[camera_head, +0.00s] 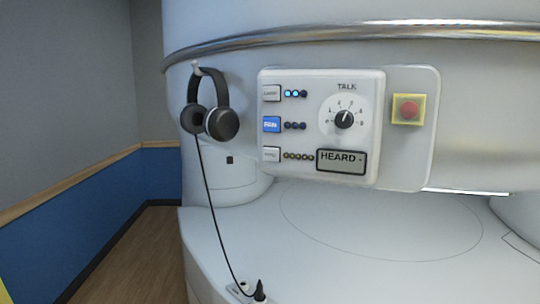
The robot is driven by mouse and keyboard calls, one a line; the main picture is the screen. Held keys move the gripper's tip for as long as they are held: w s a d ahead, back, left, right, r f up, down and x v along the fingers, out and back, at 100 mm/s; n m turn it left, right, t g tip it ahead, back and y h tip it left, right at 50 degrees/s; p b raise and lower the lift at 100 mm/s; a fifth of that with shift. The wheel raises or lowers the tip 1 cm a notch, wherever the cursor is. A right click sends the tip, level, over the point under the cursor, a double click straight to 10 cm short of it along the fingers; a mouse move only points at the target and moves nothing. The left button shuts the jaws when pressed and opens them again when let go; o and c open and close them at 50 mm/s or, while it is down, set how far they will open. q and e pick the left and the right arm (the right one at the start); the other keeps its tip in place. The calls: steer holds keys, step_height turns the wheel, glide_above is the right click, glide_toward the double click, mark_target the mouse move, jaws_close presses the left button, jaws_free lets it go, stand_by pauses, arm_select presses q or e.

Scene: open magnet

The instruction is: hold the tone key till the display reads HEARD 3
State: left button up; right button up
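A white control panel (375,100) is on the front of the pale machine. Its display (341,160) at the lower right reads "HEARD -". Three keys stand in a column on the panel's left: a pale upper key (271,93), a blue middle key (271,125) and a pale lower key (271,154). Their small labels are too blurred to tell surely which is the tone key. A dial (344,119) marked "TALK" is above the display. Neither gripper is in view.
Black headphones (222,122) hang from a hook left of the panel. Their cord (207,190) runs down to a black plug (260,290) at the bottom. A red button (409,109) on a yellow plate is right of the panel. The white surface (370,225) below is clear.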

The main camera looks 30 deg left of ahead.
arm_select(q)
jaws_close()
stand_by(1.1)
